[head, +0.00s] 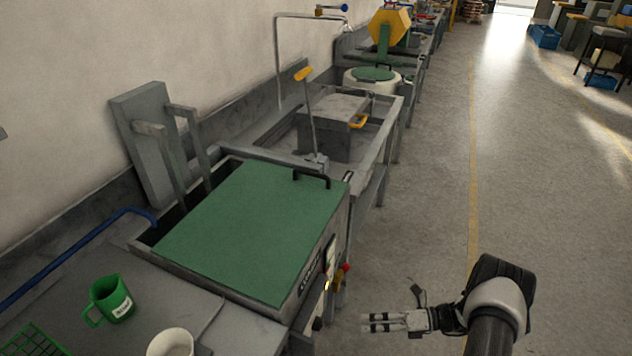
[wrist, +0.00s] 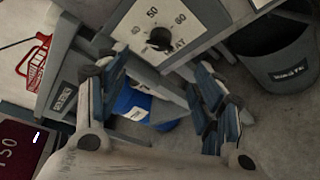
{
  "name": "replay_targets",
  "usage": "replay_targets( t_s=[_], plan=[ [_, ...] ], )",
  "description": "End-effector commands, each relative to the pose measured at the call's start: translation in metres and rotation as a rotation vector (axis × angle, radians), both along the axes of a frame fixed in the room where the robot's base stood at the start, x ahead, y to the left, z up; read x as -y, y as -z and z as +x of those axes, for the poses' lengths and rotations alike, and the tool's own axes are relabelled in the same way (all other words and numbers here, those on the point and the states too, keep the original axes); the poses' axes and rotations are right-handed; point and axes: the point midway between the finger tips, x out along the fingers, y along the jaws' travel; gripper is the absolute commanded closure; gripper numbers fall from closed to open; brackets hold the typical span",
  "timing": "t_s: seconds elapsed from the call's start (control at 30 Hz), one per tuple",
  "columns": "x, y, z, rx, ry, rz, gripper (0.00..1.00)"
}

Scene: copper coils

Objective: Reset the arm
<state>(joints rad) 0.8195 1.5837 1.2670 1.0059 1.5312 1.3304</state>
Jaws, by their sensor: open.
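My gripper (head: 368,322) is at the lower right of the head view, pointing left, over the floor beside the front of the green-lidded tank (head: 257,228). Its fingers are apart and nothing is between them. In the wrist view my gripper (wrist: 155,98) shows its two open fingers. Beyond them is a white dial plate with a black knob (wrist: 160,39), apart from the fingers as far as I can tell.
A green mug (head: 112,298) and a white cup (head: 170,343) stand on the bench at lower left. A blue container (wrist: 140,105) and a dark bin (wrist: 284,62) show in the wrist view. The aisle floor (head: 430,170) to the right is clear.

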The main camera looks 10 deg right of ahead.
Motion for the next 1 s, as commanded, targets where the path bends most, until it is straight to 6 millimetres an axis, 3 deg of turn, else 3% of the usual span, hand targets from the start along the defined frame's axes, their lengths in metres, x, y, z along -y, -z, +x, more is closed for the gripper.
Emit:
replay_targets(
  t_s=[0.13,0.23,0.4,0.57,0.77,1.0],
  plan=[
    [0.000,-0.011,0.004,0.026,-0.028,-0.028,0.38],
    [-0.001,-0.037,0.012,0.091,-0.101,-0.100,0.38],
    [-0.013,-0.107,0.024,0.276,-0.312,-0.284,0.38],
    [-0.032,-0.174,0.021,0.474,-0.535,-0.450,0.38],
    [-0.060,-0.250,0.003,0.734,-0.822,-0.636,0.38],
    [-0.091,-0.325,-0.040,1.057,-1.179,-0.831,0.38]
  ],
)
